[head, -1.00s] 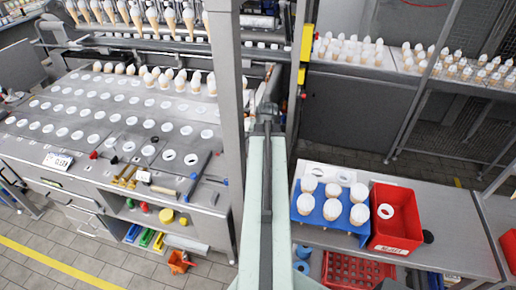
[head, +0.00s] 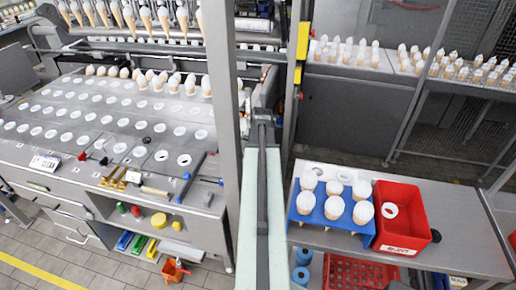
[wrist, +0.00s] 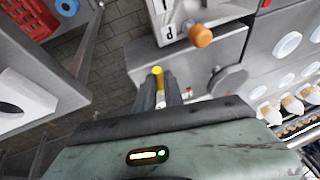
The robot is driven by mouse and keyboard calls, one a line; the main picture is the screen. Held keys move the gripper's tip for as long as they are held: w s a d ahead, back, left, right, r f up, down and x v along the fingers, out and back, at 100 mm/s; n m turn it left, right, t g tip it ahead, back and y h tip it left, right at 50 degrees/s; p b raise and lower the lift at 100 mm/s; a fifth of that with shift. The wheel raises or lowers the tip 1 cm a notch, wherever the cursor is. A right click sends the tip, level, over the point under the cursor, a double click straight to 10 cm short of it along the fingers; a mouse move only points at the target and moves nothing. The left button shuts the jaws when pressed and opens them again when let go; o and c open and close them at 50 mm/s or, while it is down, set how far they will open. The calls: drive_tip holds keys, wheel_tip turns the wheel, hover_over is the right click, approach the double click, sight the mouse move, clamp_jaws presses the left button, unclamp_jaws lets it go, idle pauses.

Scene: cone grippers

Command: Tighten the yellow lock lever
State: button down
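A yellow lever-like piece (wrist: 157,72) stands up between the dark finger tips of my gripper (wrist: 160,88) in the wrist view. The fingers are close on either side of it. I cannot tell whether they touch or grip it, and its lower part is hidden between them. In the head view my arm reaches forward past a grey upright, and the gripper and this yellow piece cannot be made out there.
An orange knob (wrist: 200,36) is near the fingers, beside a grey round disc (wrist: 228,80). In the head view a grey machine table (head: 60,95) is left. A blue cone tray (head: 312,217) and a red bin (head: 399,244) stand right.

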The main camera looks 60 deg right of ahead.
drive_tip(key=shift+w, duration=0.1)
drive_tip(key=shift+n, duration=0.3)
drive_tip(key=shift+s+d+n+t+y, duration=0.2)
drive_tip(key=shift+s+n+t+y, duration=0.1)
drive_tip(key=shift+n, duration=0.3)
drive_tip(key=n, duration=0.1)
drive_tip(key=n+y, duration=0.1)
drive_tip(key=n, duration=0.1)
drive_tip(key=shift+s+d+t, duration=0.4)
drive_tip(key=n, duration=0.1)
drive_tip(key=n+y, duration=0.1)
drive_tip(key=d+n, duration=0.1)
drive_tip(key=n, duration=0.1)
drive_tip(key=shift+s+y, duration=0.25)
drive_tip(key=shift+y, duration=0.05)
drive_tip(key=n+y, duration=0.1)
drive_tip(key=n, duration=0.1)
drive_tip(key=d+n+y, duration=0.1)
drive_tip(key=n, duration=0.1)
drive_tip(key=shift+s+d+n, duration=0.15)
drive_tip(key=shift+d+n, duration=0.05)
drive_tip(key=shift+n, duration=0.1)
drive_tip(key=shift+d+n+g+y, duration=0.25)
drive_tip(key=shift+n+y, duration=0.2)
drive_tip(key=shift+n, duration=0.65)
drive_tip(key=shift+d+n+g+y, duration=0.15)
drive_tip(key=shift+d+n+y, duration=0.25)
drive_tip(key=shift+n, duration=0.7)
